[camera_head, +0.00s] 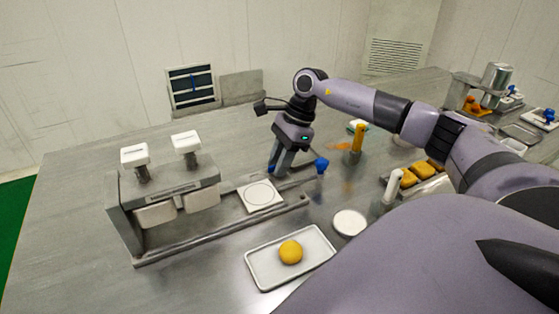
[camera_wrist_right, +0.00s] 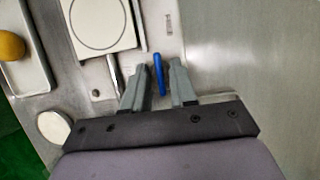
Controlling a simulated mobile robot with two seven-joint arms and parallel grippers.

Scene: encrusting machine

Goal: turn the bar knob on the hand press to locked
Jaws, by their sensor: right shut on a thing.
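The hand press (camera_head: 118,208) is a grey metal unit with two white-topped plungers and a rail along its front. A white plate with a circle (camera_head: 259,196) lies at its right end; it also shows in the right wrist view (camera_wrist_right: 101,22). My right gripper (camera_head: 281,172) points down beside this plate. In the right wrist view a slim blue bar knob (camera_wrist_right: 158,74) stands between the fingers of my right gripper (camera_wrist_right: 158,80), which is shut on it. In the head view the fingers hide much of this spot. My left gripper is not in view.
A blue-ended part (camera_head: 321,167) stands just right of my gripper. A yellow-handled tool (camera_head: 357,141) is behind it. A tray (camera_head: 262,277) with an orange ball (camera_head: 290,252) and a round white disc (camera_head: 349,222) lie in front. The table's back left is clear.

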